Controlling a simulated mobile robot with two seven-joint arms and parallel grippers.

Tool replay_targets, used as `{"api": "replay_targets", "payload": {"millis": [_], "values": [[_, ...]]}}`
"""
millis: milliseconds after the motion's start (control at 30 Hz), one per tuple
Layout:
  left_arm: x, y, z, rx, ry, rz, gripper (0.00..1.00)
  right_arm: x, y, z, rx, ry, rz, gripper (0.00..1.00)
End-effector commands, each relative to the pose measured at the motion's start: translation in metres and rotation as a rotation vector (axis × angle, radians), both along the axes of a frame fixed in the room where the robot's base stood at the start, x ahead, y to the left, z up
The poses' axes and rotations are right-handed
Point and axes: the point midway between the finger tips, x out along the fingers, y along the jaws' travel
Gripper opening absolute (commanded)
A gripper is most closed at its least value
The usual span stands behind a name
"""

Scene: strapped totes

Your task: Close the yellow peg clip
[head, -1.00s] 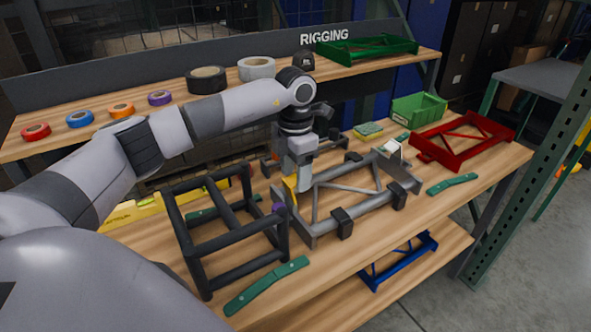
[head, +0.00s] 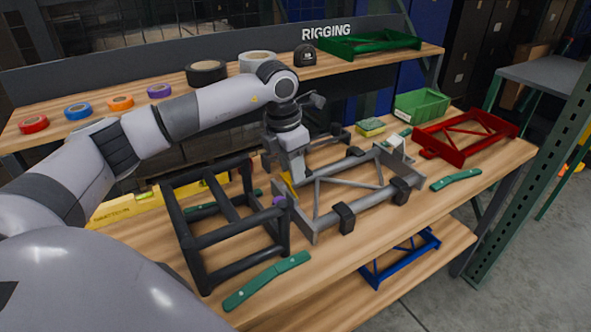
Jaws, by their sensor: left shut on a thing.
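The yellow peg clip (head: 288,186) shows as a small slanted yellow piece at the near left end of the grey frame (head: 327,219), close to the black frame's right side. My left gripper (head: 297,180) reaches down over it, tilted, and is shut on it. The fingertips and the yellow piece partly hide each other, so the clip's exact angle is hard to see. My right gripper is out of view.
The black tube frame (head: 220,238) stands just left of the clip. Green straps (head: 266,281) lie in front and at right. A red frame (head: 465,138) and a green bin (head: 421,106) sit at the right. A raised shelf with tape rolls (head: 121,103) runs behind.

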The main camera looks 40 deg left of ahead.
Motion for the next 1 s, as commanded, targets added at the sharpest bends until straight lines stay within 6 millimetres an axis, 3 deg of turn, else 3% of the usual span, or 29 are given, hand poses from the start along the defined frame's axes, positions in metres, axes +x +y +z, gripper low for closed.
{"api": "replay_targets", "payload": {"millis": [33, 400, 700, 1000], "values": [[-0.003, 0.003, -0.006, -0.011, -0.032, 0.001, 0.03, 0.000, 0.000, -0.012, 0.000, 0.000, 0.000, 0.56], [-0.019, 0.009, -0.011, -0.098, -0.244, 0.001, 0.03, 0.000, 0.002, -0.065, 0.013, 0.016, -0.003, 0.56], [-0.028, 0.012, -0.011, -0.151, -0.366, 0.001, 0.03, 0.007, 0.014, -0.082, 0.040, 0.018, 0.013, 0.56], [-0.032, 0.013, -0.010, -0.178, -0.426, 0.001, 0.03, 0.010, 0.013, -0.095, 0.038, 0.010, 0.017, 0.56]]}}
